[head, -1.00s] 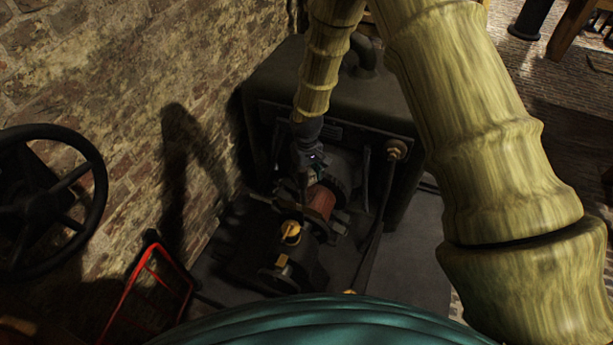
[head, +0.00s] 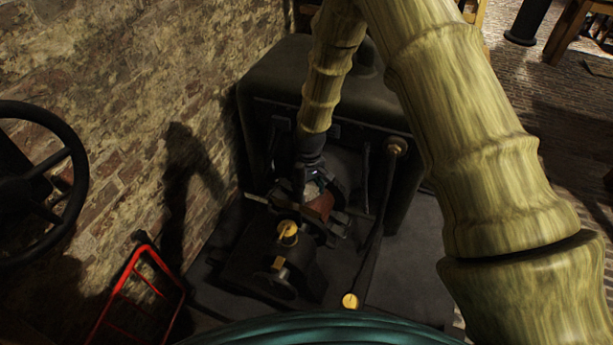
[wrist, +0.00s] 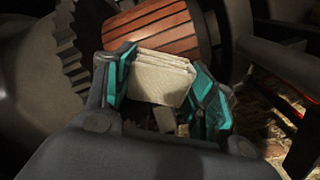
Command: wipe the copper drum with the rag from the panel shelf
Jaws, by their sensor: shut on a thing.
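The copper drum (head: 320,205) lies in the dark machine in the middle of the head view. It fills the top middle of the wrist view as a reddish ribbed cylinder (wrist: 160,35). My gripper (head: 306,188) is right beside the drum, at its upper left in the head view. In the wrist view its teal-padded fingers (wrist: 166,92) are shut on the folded off-white rag (wrist: 160,78). The rag's far edge overlaps the drum's near side; I cannot tell whether they touch. In the head view the rag shows only as a small pale patch.
A toothed dark wheel (wrist: 72,45) stands left of the drum in the wrist view. A black box with a brass cap (head: 287,229) is in front of it. A long lever (head: 372,240) stands to the right. A red frame (head: 150,290) and brick wall are at left.

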